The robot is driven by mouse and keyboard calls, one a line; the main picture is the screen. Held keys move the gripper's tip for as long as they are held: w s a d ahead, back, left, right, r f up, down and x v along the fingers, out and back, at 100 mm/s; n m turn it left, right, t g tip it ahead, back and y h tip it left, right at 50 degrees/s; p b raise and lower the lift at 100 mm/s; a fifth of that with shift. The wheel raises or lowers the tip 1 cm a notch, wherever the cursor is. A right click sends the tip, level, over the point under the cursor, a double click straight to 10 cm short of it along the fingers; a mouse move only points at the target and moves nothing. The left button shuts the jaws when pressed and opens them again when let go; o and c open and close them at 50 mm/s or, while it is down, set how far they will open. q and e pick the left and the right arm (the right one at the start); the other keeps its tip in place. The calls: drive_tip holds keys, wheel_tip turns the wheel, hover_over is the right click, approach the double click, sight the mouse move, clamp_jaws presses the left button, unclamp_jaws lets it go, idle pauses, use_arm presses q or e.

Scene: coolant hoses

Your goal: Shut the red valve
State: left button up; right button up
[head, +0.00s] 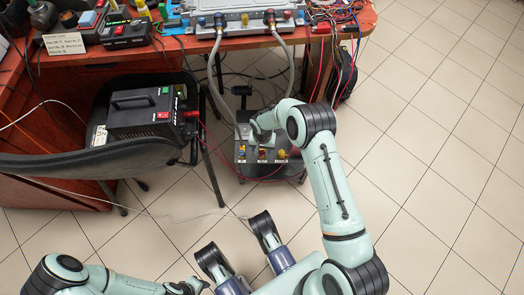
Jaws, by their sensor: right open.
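A small red valve handle (270,16) shows at the front edge of the grey plate (248,26) on the desk, by the top of the right grey hose. A low unit (268,171) on the floor carries several small coloured fittings, one orange-red (262,154); I cannot tell which red part is the task's valve, or its handle position. My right gripper (261,146) is open above the floor unit, close to its fittings; its fingertips are hard to make out, and contact cannot be told. My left gripper (188,287) is low at the bottom edge, partly cut off.
Two grey hoses (289,68) hang from the plate down towards the floor unit. A black chair (70,165) with a black power box (146,112) stands left of it. Thin cables cross the floor. The tiled floor (440,150) on the right is clear.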

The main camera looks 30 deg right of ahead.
drive_tip(key=shift+f, duration=0.6)
use_arm(q)
drive_tip(key=shift+s+f, duration=0.15)
drive_tip(key=shift+s, duration=0.25)
use_arm(e)
clamp_jaws()
drive_tip(key=shift+m, duration=0.8)
use_arm(q)
drive_tip(key=shift+w, duration=0.5)
use_arm(e)
unclamp_jaws()
use_arm(q)
drive_tip(key=shift+r, duration=0.2)
use_arm(e)
drive_tip(key=shift+r, duration=0.1)
